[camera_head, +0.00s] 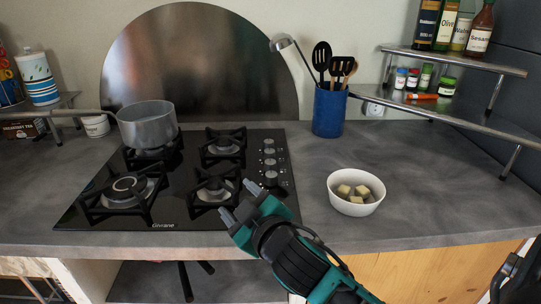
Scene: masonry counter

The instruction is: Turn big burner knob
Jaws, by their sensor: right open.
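The black gas cooktop (180,222) lies on the counter with several burners. The largest-looking burner (128,188) is at its front left. A column of burner knobs (270,162) runs along the cooktop's right side; the frame does not show which one belongs to the big burner. My right gripper (240,201) is open and empty, reaching in from the bottom right over the cooktop's front right part. My left gripper is not in view.
A grey pot (148,126) stands on the back left burner. A white bowl (355,207) with pale cubes sits on the counter to the right. A blue utensil holder (329,112) stands behind it, beside a metal spice shelf (455,124). The counter between bowl and cooktop is clear.

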